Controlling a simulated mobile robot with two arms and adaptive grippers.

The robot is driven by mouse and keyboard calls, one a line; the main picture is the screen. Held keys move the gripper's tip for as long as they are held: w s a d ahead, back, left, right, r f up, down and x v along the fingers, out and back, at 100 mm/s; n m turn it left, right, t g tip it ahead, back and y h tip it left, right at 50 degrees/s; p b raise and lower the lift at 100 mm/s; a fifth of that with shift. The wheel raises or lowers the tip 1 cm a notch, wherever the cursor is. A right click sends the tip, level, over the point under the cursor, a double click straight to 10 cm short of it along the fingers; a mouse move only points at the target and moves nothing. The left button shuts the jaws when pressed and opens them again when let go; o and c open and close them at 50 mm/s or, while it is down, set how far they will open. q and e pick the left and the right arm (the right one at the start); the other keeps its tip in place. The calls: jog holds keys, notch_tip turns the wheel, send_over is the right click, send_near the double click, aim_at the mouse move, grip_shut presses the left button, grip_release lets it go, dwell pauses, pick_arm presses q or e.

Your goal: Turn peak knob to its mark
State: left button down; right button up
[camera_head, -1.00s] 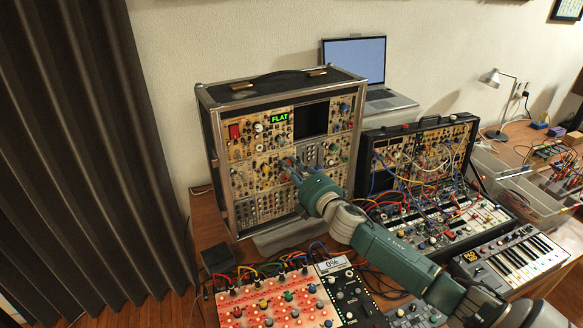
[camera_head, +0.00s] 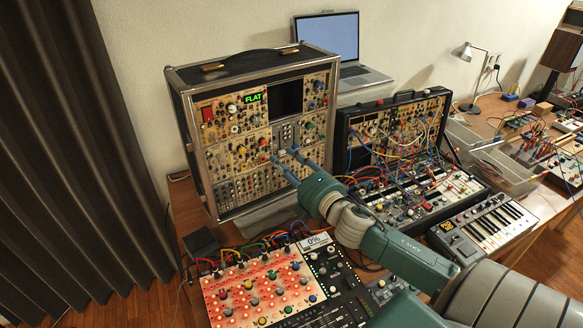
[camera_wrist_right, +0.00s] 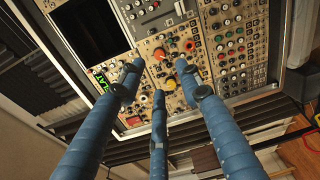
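The modular synth case (camera_head: 255,52) stands upright at the back left. Its panel carries many small knobs and a green display (camera_head: 253,98) reading FLAT. I cannot read which knob is labelled peak, nor any mark. My right gripper (camera_head: 283,156) is in front of the middle of the panel. In the right wrist view its three blue fingers (camera_wrist_right: 160,74) are spread apart with nothing between them. A red knob (camera_wrist_right: 159,54) and a yellow knob (camera_wrist_right: 171,83) show beyond the fingers; contact cannot be told. My left gripper is out of view.
A second case with patch cables (camera_head: 398,140) stands right of my arm. A red panel (camera_head: 262,296) with cables and a 0% display (camera_head: 316,240) lies in front. A small keyboard (camera_head: 487,222) and a laptop (camera_head: 328,38) are nearby.

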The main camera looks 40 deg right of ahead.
jog(key=shift+s+a, duration=0.1)
jog(key=shift+s, duration=1.2)
